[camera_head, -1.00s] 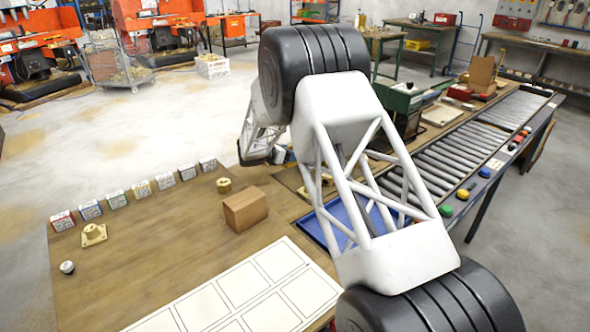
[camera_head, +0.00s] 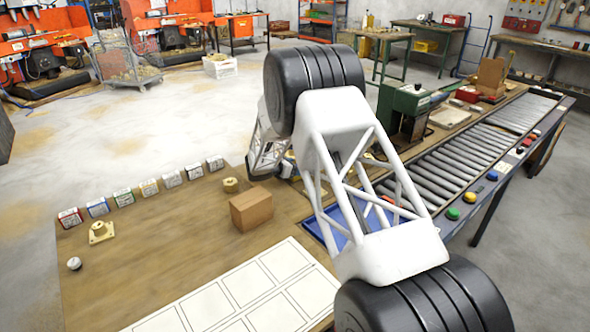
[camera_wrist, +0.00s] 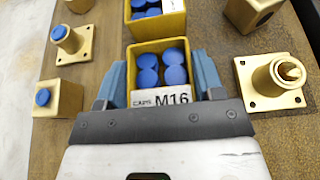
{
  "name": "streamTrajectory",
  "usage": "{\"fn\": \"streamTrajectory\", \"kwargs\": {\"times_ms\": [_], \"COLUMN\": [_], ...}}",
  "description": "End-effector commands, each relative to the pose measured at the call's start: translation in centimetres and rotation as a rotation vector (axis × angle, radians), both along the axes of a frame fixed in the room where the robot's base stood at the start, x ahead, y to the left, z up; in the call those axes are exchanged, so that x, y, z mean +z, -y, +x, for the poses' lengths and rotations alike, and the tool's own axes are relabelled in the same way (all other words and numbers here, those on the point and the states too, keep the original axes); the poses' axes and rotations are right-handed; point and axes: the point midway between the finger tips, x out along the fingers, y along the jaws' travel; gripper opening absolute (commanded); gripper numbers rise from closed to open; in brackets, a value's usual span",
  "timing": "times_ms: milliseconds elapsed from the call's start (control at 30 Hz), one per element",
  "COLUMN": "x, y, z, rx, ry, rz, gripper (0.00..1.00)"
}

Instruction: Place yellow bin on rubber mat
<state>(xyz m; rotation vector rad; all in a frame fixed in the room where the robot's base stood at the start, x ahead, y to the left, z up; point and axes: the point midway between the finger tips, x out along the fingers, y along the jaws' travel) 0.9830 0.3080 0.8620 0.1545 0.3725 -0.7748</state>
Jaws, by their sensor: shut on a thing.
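A yellow bin (camera_wrist: 158,52) holding several round blue caps is between my gripper's two blue fingers in the wrist view. Its front label reads "CAPS M16". My gripper (camera_wrist: 161,72) is shut on this bin, with one finger along each side. It stands upright over a brown wooden surface; I cannot tell whether it touches that surface. A second yellow bin (camera_wrist: 156,22) with blue caps is just beyond it, cut by the frame's top edge. In the head view my arm hides most of the gripper and the held bin. I cannot identify the rubber mat in either view.
Brass flanged parts stand close on the left (camera_wrist: 69,41) and right (camera_wrist: 276,83) of the gripper. In the head view, a brown block (camera_head: 251,208), small labelled boxes (camera_head: 147,188) and a white gridded sheet (camera_head: 250,295) lie on the wooden table. A roller conveyor (camera_head: 455,155) runs at right.

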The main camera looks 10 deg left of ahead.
Motion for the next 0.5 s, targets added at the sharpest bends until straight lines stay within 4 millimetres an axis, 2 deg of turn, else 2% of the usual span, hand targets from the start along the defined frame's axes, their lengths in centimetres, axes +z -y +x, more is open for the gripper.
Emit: {"fn": "streamTrajectory", "kwargs": {"times_ms": [100, 500], "x": [-0.67, -0.95], "y": [-0.01, 0.00], "z": [0.02, 0.01], "rx": [0.000, 0.000], "ry": [0.000, -0.001], "rz": [0.000, -0.001], "gripper": [0.36, 0.36]}}
